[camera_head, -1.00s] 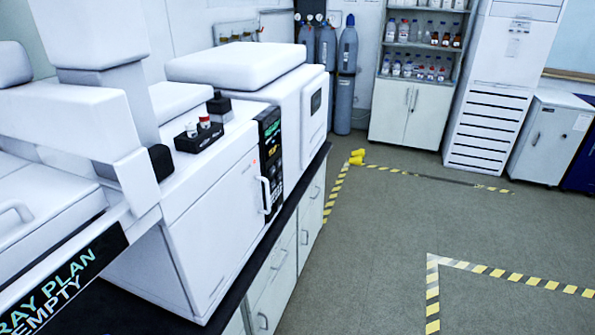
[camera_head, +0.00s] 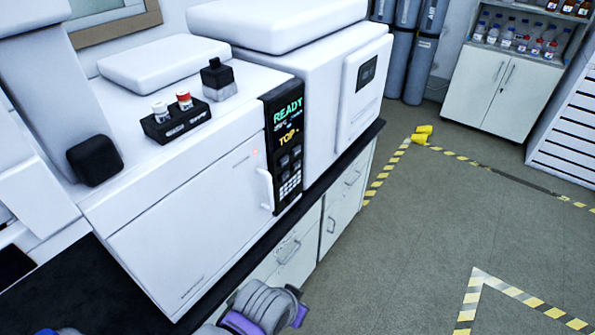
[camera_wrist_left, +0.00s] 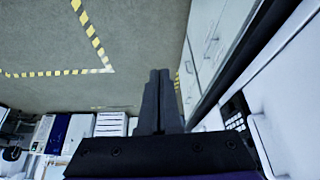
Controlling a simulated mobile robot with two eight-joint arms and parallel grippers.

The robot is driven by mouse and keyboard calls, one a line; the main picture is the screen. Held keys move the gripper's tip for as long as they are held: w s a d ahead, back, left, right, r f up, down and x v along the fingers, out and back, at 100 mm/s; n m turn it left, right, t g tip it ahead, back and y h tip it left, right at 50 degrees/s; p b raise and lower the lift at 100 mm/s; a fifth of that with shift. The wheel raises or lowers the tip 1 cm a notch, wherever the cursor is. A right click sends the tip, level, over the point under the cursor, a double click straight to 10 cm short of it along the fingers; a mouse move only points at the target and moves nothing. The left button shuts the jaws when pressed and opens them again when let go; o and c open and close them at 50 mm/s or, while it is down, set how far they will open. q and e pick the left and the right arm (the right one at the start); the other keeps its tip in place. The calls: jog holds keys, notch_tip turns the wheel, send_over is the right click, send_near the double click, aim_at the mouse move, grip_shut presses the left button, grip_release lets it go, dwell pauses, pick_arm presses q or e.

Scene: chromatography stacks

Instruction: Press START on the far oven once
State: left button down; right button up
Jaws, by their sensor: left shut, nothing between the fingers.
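A white oven (camera_head: 195,215) stands on the dark bench in the head view, with a closed door and a light handle (camera_head: 265,189). Its black control panel (camera_head: 283,150) shows green "READY" and yellow "TOP" text above a keypad (camera_head: 290,184). The key labels are too small to read, so I cannot pick out START. In the left wrist view, my left gripper (camera_wrist_left: 158,74) is shut and empty. The oven's handle and keypad (camera_wrist_left: 236,122) show to its right, apart from the fingers. My right gripper is not in view.
A black holder (camera_head: 177,122) with a white and a red-capped vial sits on the oven top. A white unit (camera_head: 362,90) with a small dark screen adjoins the panel. Bench drawers (camera_head: 298,250) lie below.

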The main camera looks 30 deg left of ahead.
aim_at(285, 176)
pick_arm(q)
jog(key=shift+s+a, duration=0.1)
jog(key=shift+s, duration=0.15)
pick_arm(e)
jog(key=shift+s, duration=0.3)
